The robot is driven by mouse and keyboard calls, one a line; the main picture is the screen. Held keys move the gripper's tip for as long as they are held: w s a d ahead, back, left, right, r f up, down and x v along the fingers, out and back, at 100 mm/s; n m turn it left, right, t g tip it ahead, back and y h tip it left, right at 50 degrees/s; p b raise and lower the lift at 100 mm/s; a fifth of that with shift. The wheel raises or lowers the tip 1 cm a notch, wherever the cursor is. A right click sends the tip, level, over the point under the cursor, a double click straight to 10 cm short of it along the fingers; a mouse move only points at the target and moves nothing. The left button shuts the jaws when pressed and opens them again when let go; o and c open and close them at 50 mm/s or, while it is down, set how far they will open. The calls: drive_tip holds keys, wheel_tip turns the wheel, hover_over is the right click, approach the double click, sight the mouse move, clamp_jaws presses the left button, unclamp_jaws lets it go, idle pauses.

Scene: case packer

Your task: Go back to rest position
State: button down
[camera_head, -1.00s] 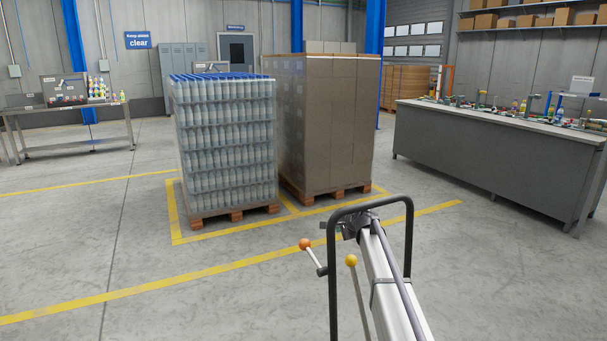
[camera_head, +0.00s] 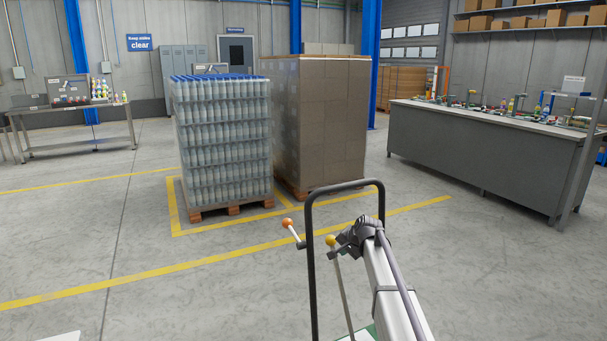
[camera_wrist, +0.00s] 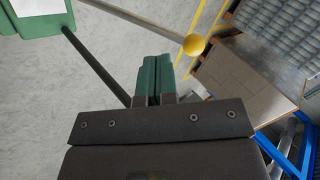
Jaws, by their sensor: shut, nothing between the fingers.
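My gripper (camera_wrist: 155,78) shows in the wrist view with its two green fingers pressed together and nothing between them. It points over the grey floor, and a yellow knob on a rod (camera_wrist: 194,44) is to the upper right of the fingertips, apart from them in the picture. In the head view my silver arm rises from the lower right to a dark joint, and the gripper fingers cannot be made out. The yellow-knobbed lever (camera_head: 331,241) and an orange-knobbed lever (camera_head: 289,225) stand beside my arm.
A black hoop-shaped frame (camera_head: 311,260) stands around the levers and close to my arm. Beyond are a pallet of bottles (camera_head: 222,140) and a pallet of cartons (camera_head: 326,120). A grey workbench (camera_head: 470,155) is at right. Open floor lies at left.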

drive_tip(key=s+d+f+n+g+h+b, duration=0.1)
drive_tip(key=s+f+n+g+b, duration=0.25)
drive_tip(key=s, duration=1.15)
drive_tip(key=s+d+f+n+g+h+b, duration=0.15)
drive_tip(key=s+f+b, duration=0.4)
drive_tip(key=s, duration=0.95)
drive_tip(key=s+d+f+n+g+h+b, duration=0.1)
drive_tip(key=s+f+n+b, duration=0.2)
drive_tip(key=s+f, duration=0.75)
wheel_tip(320, 180, up, 37)
drive_tip(key=s+p, duration=0.2)
drive_tip(key=p, duration=3.1)
drive_tip(key=shift+s+f, duration=0.15)
drive_tip(key=shift+s, duration=0.25)
